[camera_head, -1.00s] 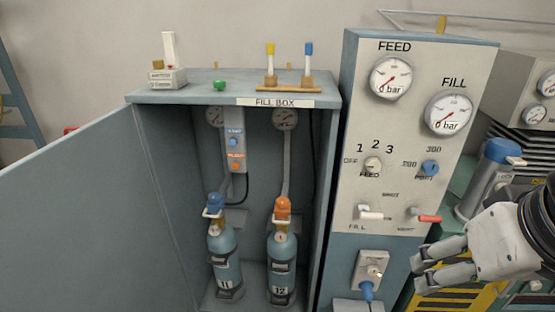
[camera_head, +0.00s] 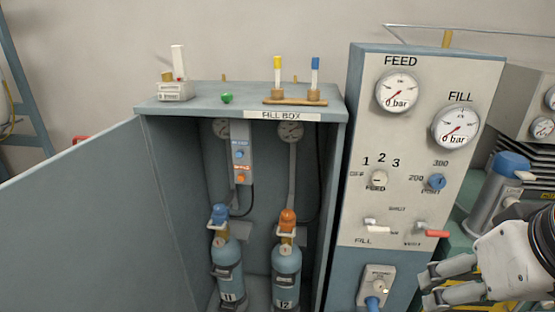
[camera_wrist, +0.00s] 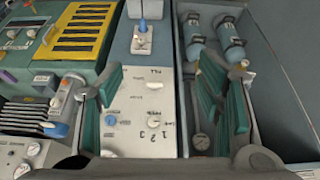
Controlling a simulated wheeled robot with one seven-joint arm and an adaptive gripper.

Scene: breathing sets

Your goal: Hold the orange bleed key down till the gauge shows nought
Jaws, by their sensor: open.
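The orange bleed key (camera_head: 240,174) is a small orange button low on a grey control box (camera_head: 241,146) inside the open fill box (camera_head: 330,180). The panel's FEED gauge (camera_head: 399,91) and FILL gauge (camera_head: 456,127) both show 0 bar. My gripper (camera_head: 430,288) is open and empty in front of the panel's lower right, well right of the key. I cannot make out the key in the wrist view.
The fill box door (camera_head: 80,220) stands open to the left. Two cylinders, one blue-topped (camera_head: 227,265) and one orange-topped (camera_head: 286,268), stand inside. The tall panel (camera_head: 420,220) lies between my gripper and the box opening. A blue-capped flask (camera_head: 490,195) stands at right.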

